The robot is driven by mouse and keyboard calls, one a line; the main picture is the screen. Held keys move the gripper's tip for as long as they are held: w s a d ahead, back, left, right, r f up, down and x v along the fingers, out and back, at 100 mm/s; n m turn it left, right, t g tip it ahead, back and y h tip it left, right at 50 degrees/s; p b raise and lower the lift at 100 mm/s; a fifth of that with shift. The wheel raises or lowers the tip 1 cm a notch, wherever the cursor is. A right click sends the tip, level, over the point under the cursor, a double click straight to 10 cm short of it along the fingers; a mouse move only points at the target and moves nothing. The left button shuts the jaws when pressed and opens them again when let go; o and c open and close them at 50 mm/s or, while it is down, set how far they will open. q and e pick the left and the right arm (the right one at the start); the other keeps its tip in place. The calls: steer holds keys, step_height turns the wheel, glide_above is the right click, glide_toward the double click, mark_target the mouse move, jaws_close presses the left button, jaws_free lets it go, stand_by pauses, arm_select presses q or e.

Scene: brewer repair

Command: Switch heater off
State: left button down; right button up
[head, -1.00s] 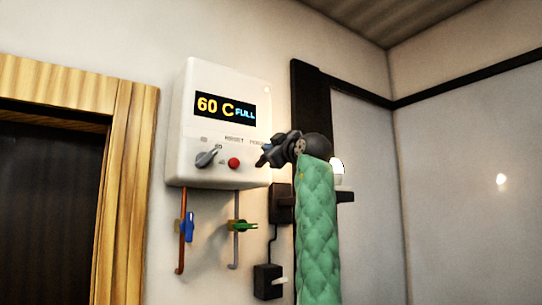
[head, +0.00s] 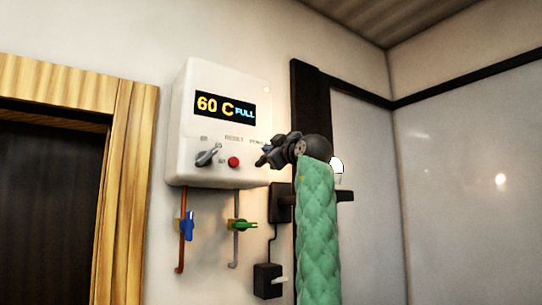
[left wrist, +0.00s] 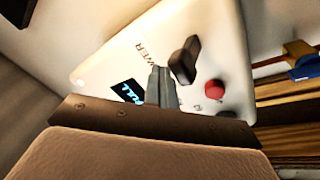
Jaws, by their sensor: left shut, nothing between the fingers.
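The white heater (head: 210,90) hangs on the wall; its lit display (head: 225,107) reads "60 C FULL". A grey dial (head: 207,156) and a red button (head: 233,162) sit on its lower front. My left gripper (head: 264,158) is shut and empty at the heater's lower right, by the "POWER" label. It hides the power switch in the head view. In the left wrist view, the dark power switch (left wrist: 185,60) stands out from the panel just right of my shut fingertips (left wrist: 160,72); I cannot tell whether they touch. My right gripper is not in view.
Below the heater are a copper pipe with a blue valve (head: 186,226) and a grey pipe with a green-handled valve (head: 243,226). A black wall box (head: 268,281) with a cord is lower right. A wooden door frame (head: 131,200) stands left.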

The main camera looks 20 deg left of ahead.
arm_select(q)
steer(key=shift+w+a+f+b, duration=0.15)
steer(key=shift+f+b, duration=1)
steer(key=shift+f, duration=0.7)
steer(key=shift+s+d+r, duration=0.15)
steer(key=shift+s+d, duration=0.05)
steer(key=shift+d, duration=0.1)
